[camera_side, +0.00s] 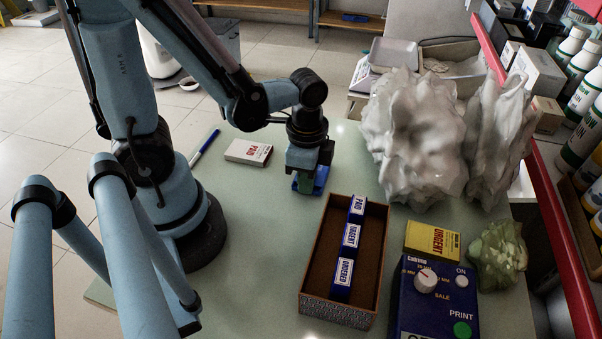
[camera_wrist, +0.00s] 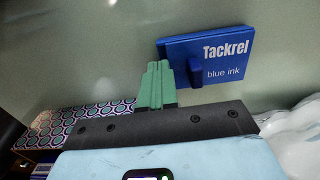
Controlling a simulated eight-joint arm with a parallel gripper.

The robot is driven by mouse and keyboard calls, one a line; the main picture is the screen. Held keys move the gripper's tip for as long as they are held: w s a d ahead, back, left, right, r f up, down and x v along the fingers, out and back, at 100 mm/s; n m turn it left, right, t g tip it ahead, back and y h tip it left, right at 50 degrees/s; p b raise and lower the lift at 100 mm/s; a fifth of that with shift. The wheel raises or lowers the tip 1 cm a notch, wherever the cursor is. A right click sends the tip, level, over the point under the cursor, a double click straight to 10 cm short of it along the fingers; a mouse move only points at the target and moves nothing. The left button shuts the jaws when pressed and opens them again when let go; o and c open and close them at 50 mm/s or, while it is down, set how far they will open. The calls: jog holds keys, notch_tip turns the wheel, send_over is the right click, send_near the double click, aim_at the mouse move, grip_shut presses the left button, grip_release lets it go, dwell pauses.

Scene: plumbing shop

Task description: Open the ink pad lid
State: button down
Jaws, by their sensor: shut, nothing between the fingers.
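The blue ink pad (camera_wrist: 228,58) lies on the table, with "Tackrel blue ink" in white on its lid. Its lid looks down flat, and a small dark blue tab (camera_wrist: 195,72) stands up near its left edge. My gripper (camera_wrist: 158,66) has green fingers pressed together with nothing between them. In the side view my gripper (camera_side: 308,188) points down low over the table. Blue shows around the fingers there, and the pad is mostly hidden.
An open brown box (camera_side: 312,262) with PAID, URGENT and ORDERED stamps stands just in front. A PAID carton (camera_side: 248,152) and a blue pen (camera_side: 205,147) lie left.

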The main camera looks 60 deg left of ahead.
jog(key=shift+w+a, duration=3.1)
jog(key=shift+a, duration=0.05)
jog(key=shift+s+d, duration=0.1)
jog(key=shift+d, duration=0.05)
dwell(0.5)
jog(key=shift+r, duration=0.15)
jog(key=shift+r, duration=3.4)
